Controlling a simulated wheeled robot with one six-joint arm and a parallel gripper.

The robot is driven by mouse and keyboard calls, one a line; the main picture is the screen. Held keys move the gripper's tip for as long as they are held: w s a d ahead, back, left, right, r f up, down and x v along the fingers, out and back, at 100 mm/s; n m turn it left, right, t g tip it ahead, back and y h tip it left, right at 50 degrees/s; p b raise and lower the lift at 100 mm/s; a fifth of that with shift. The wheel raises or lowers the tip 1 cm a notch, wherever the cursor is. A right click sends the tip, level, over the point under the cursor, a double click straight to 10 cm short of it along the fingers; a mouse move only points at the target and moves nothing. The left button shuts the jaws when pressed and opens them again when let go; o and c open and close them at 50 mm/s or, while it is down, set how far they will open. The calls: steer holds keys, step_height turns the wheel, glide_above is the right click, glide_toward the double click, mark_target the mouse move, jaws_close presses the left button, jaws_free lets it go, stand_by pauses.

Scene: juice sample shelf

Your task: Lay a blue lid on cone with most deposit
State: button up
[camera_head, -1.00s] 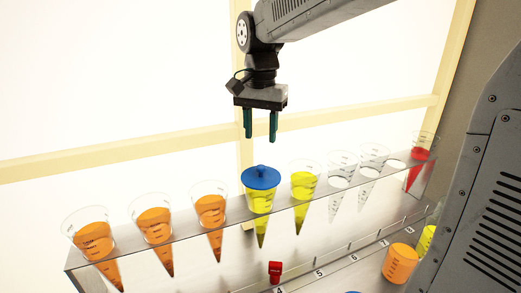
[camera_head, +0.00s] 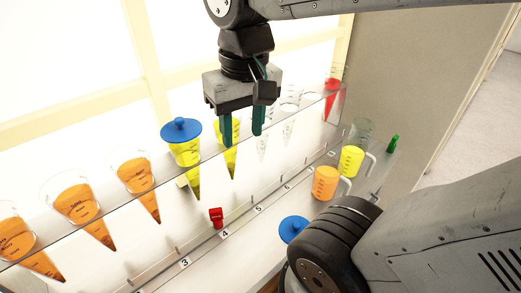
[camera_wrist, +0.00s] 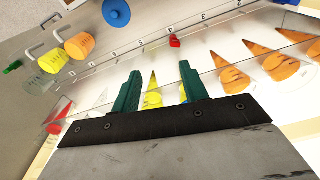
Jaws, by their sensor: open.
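A blue lid (camera_head: 181,128) sits on a yellow cone (camera_head: 186,155) in the shelf. Another blue lid (camera_head: 294,229) lies on the lower surface, and it shows in the wrist view (camera_wrist: 117,12). Several orange cones (camera_head: 79,205) with dark tips hang at left. A second yellow cone (camera_head: 231,160) is partly hidden behind my gripper (camera_head: 242,140). Pale clear cones (camera_head: 289,120) and a red cone (camera_head: 333,95) stand further right. My gripper is open and empty, above the lower surface; its fingers also show in the wrist view (camera_wrist: 159,70). Exact deposit heights are hard to compare.
A red object (camera_head: 216,217) stands near label 4. An orange cup (camera_head: 326,183), a yellow cup (camera_head: 351,160), a clear vessel (camera_head: 363,131) and a green object (camera_head: 393,143) stand at right.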

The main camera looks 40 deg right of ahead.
steer(key=shift+n, duration=0.9)
steer(key=s+f, duration=0.1)
steer(key=s, duration=0.1)
steer(key=s+f, duration=0.2)
steer(key=shift+s+d+f, duration=0.15)
steer(key=shift+s, duration=0.05)
